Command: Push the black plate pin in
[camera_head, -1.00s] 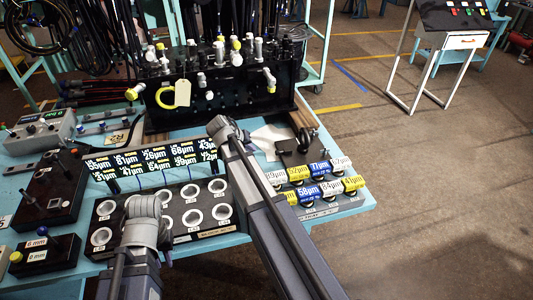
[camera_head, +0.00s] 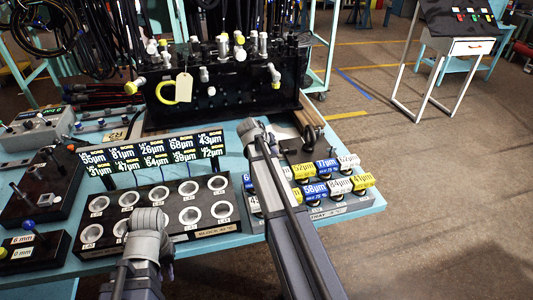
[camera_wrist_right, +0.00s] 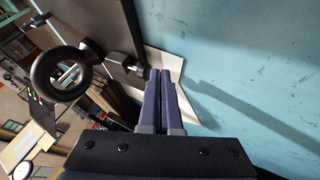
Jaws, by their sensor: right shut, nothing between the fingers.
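In the right wrist view, a dark plate (camera_wrist_right: 98,20) bears a small black pin-like piece (camera_wrist_right: 122,66) beside a thick black ring (camera_wrist_right: 60,75). I cannot tell for sure which piece is the plate pin. My right gripper (camera_wrist_right: 166,72) has its two blue-grey fingers together and empty, with the tips close to the black piece; contact is unclear. In the head view, the dark plate (camera_head: 297,144) lies right of my right wrist, whose fingers are hidden there. My left arm's end (camera_head: 148,220) is over the front of the ring block; its fingers are hidden.
A block with several white-ringed holes (camera_head: 206,228) stands under the label panels (camera_head: 152,156). Yellow, blue and white tags (camera_head: 315,190) stand at the right. A black manifold (camera_head: 220,98) with fittings is behind. Bare blue tabletop (camera_wrist_right: 245,60) is right of my right fingers.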

